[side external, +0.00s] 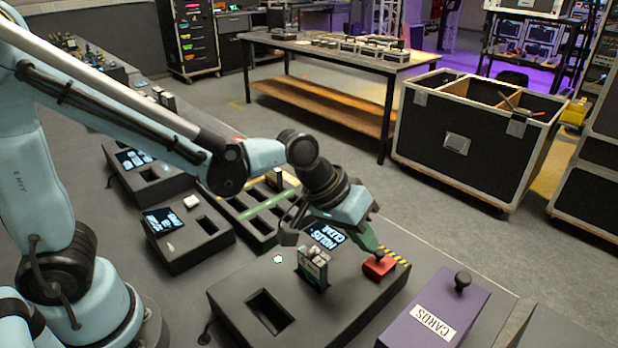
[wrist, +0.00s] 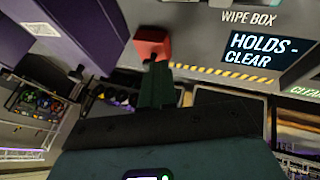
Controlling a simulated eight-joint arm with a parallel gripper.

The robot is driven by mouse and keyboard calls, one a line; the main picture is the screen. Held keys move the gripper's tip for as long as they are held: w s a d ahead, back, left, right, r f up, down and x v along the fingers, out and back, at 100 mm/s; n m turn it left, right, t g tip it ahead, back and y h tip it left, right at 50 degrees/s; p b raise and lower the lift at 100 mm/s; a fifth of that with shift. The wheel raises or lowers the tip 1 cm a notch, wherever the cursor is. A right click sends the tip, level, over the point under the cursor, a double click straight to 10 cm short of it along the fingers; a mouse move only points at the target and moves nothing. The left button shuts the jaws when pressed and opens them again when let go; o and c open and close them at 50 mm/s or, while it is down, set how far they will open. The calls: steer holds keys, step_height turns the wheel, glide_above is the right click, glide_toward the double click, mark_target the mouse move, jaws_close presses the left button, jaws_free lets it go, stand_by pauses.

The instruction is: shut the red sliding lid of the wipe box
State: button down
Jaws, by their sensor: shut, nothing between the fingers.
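The wipe box (side external: 245,283) is a dark grey case at the front centre, with an open rectangular recess near its left end. Its red sliding lid (side external: 379,266) is at its right end, beside yellow-black hazard stripes, with a small knob on top. The lid shows as a red block (wrist: 152,42) in the wrist view. My gripper (side external: 372,246) is shut and empty, its fingertips right at the lid's knob; I cannot tell whether they touch. In the wrist view, the fingers (wrist: 156,78) point at the red block. The wipe box display (wrist: 250,50) reads "HOLDS - CLEAR".
A card-like piece (side external: 313,268) stands upright in the wipe box top, left of the lid. A purple "CARDS" box (side external: 433,310) with a black knob (side external: 463,281) is close on the right. Other dark cases (side external: 185,245) stand behind on the left.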

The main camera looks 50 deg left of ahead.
steer(key=shift+d, duration=0.35)
steer(key=a, duration=0.3)
steer(key=a+r, duration=0.1)
steer(key=shift+s+a, duration=0.15)
steer(key=shift+s, duration=0.15)
steer(key=v, duration=1)
steer(key=s+a+f+t+y, duration=0.2)
steer(key=s+a+f+y, duration=0.2)
steer(key=a, duration=0.5)
steer(key=shift+a+f+m, duration=0.2)
steer(key=shift+f+m, duration=0.2)
steer(key=shift+f, duration=0.05)
